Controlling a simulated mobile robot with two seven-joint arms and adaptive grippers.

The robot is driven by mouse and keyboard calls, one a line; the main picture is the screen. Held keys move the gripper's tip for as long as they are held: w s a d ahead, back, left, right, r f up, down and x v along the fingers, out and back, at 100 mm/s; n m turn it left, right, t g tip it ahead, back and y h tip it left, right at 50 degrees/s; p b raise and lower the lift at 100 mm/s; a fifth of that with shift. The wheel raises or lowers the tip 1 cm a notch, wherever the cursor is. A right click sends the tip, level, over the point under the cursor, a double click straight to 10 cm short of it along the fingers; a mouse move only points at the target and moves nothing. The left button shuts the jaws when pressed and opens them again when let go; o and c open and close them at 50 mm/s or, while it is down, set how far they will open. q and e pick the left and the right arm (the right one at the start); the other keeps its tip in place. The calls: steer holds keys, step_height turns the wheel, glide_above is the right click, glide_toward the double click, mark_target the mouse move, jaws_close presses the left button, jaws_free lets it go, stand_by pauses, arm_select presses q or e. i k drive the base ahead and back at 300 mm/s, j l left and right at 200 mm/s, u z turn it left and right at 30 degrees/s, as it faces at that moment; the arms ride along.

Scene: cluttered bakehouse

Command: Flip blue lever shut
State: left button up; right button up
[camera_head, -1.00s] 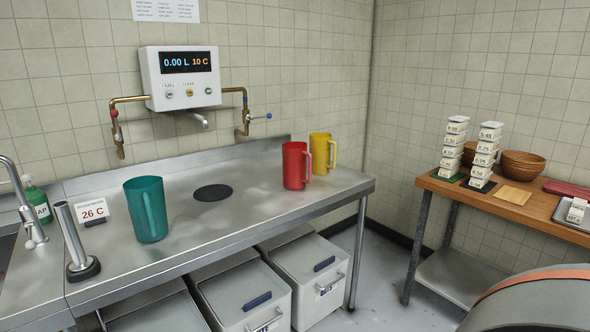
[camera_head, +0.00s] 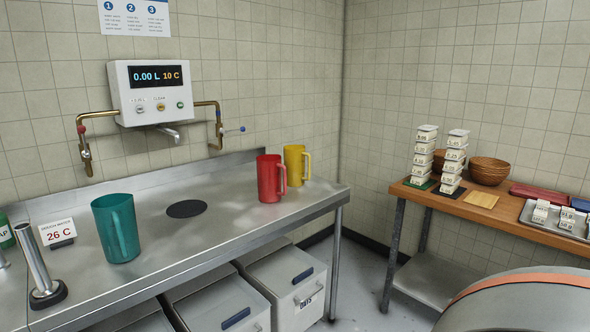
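The blue lever (camera_head: 233,130) is on the right-hand brass pipe (camera_head: 213,118) beside the white water meter box (camera_head: 149,93) on the tiled wall. The lever sticks out sideways to the right, across the upright pipe. The meter display reads 0.00 L and 10 C. A spout (camera_head: 169,133) hangs under the box. The left-hand brass pipe (camera_head: 83,140) has a red mark and its own valve. Neither of my grippers is in view.
A steel counter (camera_head: 165,250) below holds a teal jug (camera_head: 117,228), a red jug (camera_head: 269,178), a yellow jug (camera_head: 296,163) and a dark round pad (camera_head: 187,208). Lidded bins (camera_head: 284,284) stand underneath. A wooden table (camera_head: 505,215) is at right, a rounded grey object (camera_head: 520,303) in front.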

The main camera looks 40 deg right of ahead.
mark_target(221, 130)
steer(key=i+l+u, duration=0.3)
steer(key=l, duration=1)
steer(key=l+u, duration=0.3)
steer(key=l, duration=0.95)
